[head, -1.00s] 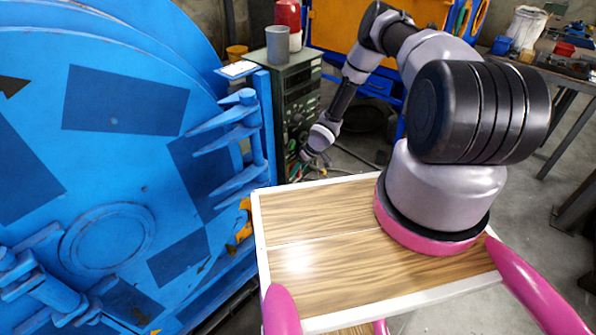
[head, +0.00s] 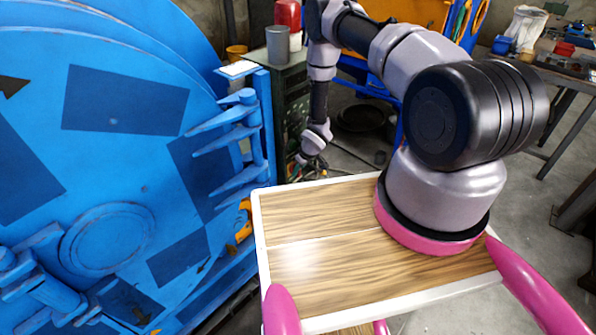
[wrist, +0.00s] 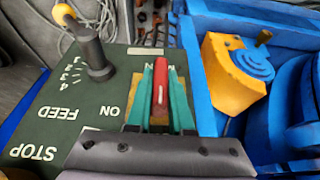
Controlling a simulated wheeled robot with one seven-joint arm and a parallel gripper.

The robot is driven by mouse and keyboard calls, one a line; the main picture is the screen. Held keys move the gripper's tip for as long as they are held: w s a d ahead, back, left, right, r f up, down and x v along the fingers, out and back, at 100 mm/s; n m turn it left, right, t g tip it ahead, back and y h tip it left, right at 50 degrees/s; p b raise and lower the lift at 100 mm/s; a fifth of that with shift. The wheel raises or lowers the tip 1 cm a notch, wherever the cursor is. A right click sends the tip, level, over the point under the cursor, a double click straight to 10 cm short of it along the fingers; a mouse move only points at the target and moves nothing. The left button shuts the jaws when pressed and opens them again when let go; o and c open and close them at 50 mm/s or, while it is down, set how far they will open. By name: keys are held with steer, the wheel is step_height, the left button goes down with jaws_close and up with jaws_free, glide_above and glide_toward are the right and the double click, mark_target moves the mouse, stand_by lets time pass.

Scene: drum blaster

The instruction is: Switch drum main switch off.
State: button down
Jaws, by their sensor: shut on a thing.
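The main switch has a red lever (wrist: 159,88) on a dark green panel (wrist: 45,115) in the wrist view. My gripper (wrist: 160,92) has teal fingers, one on each side of the red lever, and is shut on it. The lettering ON shows beside the lever, upside down in this view. In the head view my gripper (head: 308,160) is low by the front of the green control cabinet (head: 290,95); the lever is too small to make out there. The blue drum (head: 120,160) stands to the left.
A yellow part (wrist: 230,75) on blue metal is close on the right. A grey cup (head: 278,45) stands on the cabinet.

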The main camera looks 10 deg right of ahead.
steer(key=shift+s, duration=0.2)
steer(key=c, duration=0.8)
jaws_free()
steer(key=shift+w, duration=0.1)
steer(key=v, duration=1)
steer(key=shift+r, duration=0.35)
steer(key=shift+s, duration=0.25)
